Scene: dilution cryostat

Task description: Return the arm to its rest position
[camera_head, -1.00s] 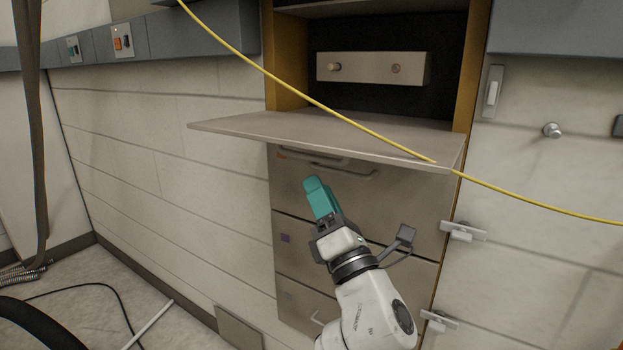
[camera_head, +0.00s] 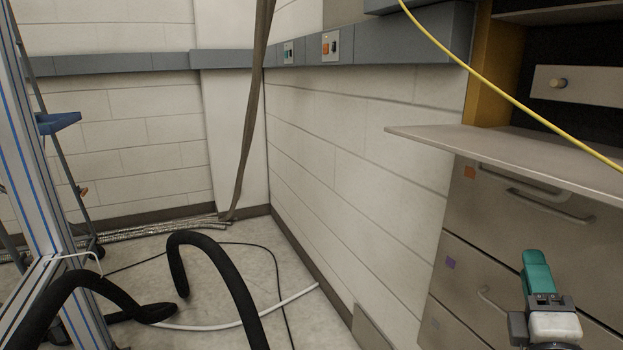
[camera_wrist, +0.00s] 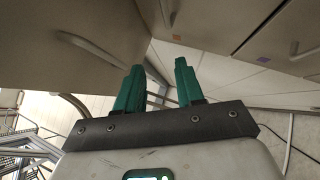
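My gripper (camera_head: 537,270) with teal fingers is at the lower right of the head view, in front of the cabinet drawers. In the wrist view, its two teal fingers (camera_wrist: 158,82) stand apart with nothing between them, so it is open and empty. Most of my arm is outside the head view. The wrist view shows drawer fronts with handles beyond the fingers; whether there is any contact cannot be told.
The cabinet shelf (camera_head: 470,139) juts out above the drawers (camera_head: 470,262). A yellow cable (camera_head: 497,92) hangs across it. Thick black hoses (camera_head: 215,262) and a white tube (camera_head: 240,322) lie at lower left. A metal frame (camera_head: 42,190) stands at left. Some floor is clear.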

